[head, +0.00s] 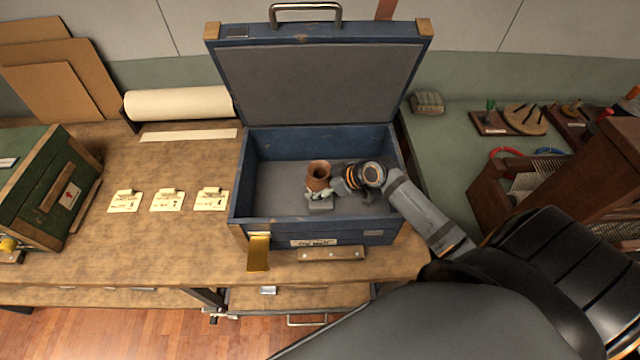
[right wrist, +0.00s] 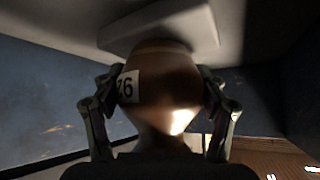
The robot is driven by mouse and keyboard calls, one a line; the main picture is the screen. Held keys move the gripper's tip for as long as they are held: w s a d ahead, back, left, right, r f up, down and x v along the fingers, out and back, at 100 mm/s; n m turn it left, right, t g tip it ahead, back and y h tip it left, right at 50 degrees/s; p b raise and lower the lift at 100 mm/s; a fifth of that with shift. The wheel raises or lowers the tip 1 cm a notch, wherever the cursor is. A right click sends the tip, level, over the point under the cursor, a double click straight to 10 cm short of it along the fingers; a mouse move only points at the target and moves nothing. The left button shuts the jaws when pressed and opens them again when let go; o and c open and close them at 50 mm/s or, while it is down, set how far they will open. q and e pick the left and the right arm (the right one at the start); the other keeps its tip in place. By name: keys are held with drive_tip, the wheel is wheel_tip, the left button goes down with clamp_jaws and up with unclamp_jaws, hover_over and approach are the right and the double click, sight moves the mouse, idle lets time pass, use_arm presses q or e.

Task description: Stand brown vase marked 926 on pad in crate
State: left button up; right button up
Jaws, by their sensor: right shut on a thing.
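The brown vase (head: 318,172) is upright, mouth up, inside the open blue crate (head: 320,226). My right gripper (head: 322,193) reaches in from the right and is shut around the vase. In the right wrist view the vase (right wrist: 165,85) sits between both fingers, its white label partly hidden and showing "26" or "76". A pale grey pad (head: 321,206) shows at the vase's foot, partly covered by the gripper. A pale slab, seemingly the pad (right wrist: 200,28), borders the vase's end in the wrist view. I cannot tell if they touch. My left gripper is out of view.
The crate's lid (head: 320,95) stands open at the back. Numbered cards (head: 167,201) lie on the workbench (head: 190,250) to the left, near a green box (head: 45,190). A brass hasp (head: 258,253) hangs at the crate's front. A wooden loom-like frame (head: 530,165) stands right.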

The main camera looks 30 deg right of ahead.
drive_tip(key=o, duration=1.3)
drive_tip(key=shift+f, duration=0.1)
drive_tip(key=shift+o, duration=0.2)
drive_tip(key=p+v, duration=0.1)
drive_tip(key=v, duration=0.6)
drive_tip(key=shift+s+r, duration=0.15)
drive_tip(key=shift+r, duration=0.25)
